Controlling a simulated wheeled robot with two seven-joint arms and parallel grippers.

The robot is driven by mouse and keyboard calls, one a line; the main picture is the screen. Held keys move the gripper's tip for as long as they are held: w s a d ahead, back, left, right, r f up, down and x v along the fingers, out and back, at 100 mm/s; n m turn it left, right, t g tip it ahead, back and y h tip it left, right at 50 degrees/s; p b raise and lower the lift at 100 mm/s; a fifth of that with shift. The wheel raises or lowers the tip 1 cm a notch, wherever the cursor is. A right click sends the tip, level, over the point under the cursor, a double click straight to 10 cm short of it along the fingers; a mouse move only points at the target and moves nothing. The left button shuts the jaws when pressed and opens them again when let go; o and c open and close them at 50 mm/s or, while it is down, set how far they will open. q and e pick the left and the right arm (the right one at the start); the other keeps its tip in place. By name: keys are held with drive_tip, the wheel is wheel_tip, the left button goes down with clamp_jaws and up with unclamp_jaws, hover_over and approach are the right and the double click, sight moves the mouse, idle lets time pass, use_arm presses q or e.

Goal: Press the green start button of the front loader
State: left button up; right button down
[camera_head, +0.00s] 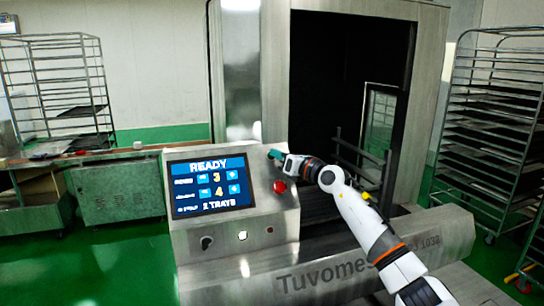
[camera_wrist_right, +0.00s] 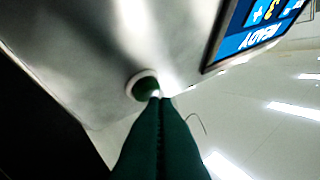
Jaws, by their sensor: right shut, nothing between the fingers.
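The front loader's control panel (camera_head: 262,205) is a sloped metal box with a screen reading READY, 3, 4 and 2 TRAYS. The green start button (camera_wrist_right: 143,84) is a round dark green cap in a pale ring in the right wrist view. In the head view my right gripper (camera_head: 273,154) hides that spot at the panel's upper right. The right gripper's green fingers (camera_wrist_right: 161,98) are shut and empty, with their tips overlapping the button's edge in the wrist view. I cannot tell whether they touch it. My left gripper is not in view.
A red button (camera_head: 280,187) sits below the gripper on the panel. A knob (camera_head: 206,242) and a white button (camera_head: 242,236) are on its front face. The dark machine opening is behind my right arm. Wire racks (camera_head: 492,110) stand at right and left.

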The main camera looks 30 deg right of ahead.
drive_tip(key=shift+w+d+f+b, duration=0.1)
drive_tip(key=shift+w+f+b, duration=0.2)
idle(0.4)
idle(0.4)
drive_tip(key=shift+s+r+p, duration=0.4)
drive_tip(key=shift+r+p, duration=0.05)
drive_tip(key=shift+p, duration=0.6)
drive_tip(key=shift+s, duration=0.2)
